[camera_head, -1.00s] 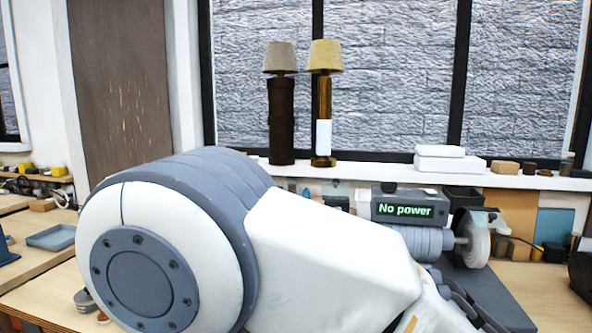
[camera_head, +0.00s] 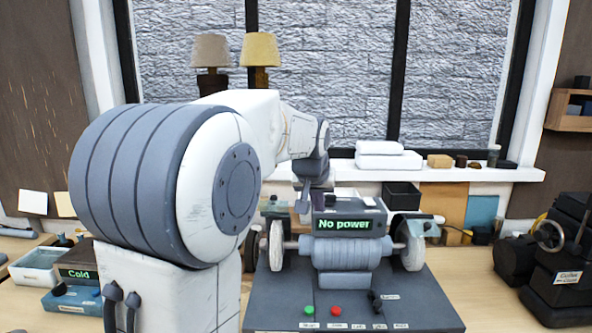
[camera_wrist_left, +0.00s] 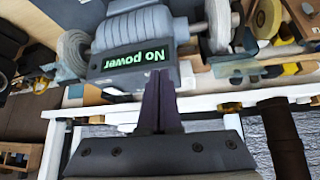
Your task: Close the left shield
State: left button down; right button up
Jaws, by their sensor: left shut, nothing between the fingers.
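The bench grinder (camera_head: 350,252) stands on a dark grey base, its display reading "No power". A pale greenish plate, apparently the left shield (camera_wrist_left: 238,64), shows beside that wheel in the wrist view, where the grinder appears upside down. Its exact angle is hard to tell. The right shield (camera_head: 432,220) sticks out above the right wheel (camera_head: 411,245). My left gripper (camera_head: 302,207) is shut and empty, pointing down just left of the display box; its fingers also show in the wrist view (camera_wrist_left: 160,76). My right gripper is out of view.
Green and red buttons (camera_head: 336,311) and a small dark lever are on the grinder's base. A box reading "Cold" (camera_head: 78,272) stands at the left. Two lamps (camera_head: 260,62) stand by the window.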

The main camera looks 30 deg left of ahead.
aim_at(273, 196)
pick_arm(q)
jog(key=a+r+n+y+p, duration=0.1)
jog(key=a+r+n, duration=0.1)
jog(key=a+r, duration=0.35)
jog(key=a+r+n+y+p, duration=0.1)
jog(key=a+r+y, duration=0.1)
jog(key=a, duration=0.7)
jog(key=shift+t, duration=0.4)
jog(key=w+f+p, duration=0.1)
jog(key=f, duration=0.1)
jog(key=w+a+f+p, duration=0.1)
jog(key=f, duration=0.2)
jog(key=w+f+p, duration=0.2)
jog(key=f, duration=0.1)
jog(key=shift+a, duration=0.35)
jog(key=shift+s+d+f, duration=0.2)
jog(key=shift+s+f, duration=0.1)
jog(key=shift+s, duration=0.05)
jog(key=shift+s+d, duration=0.1)
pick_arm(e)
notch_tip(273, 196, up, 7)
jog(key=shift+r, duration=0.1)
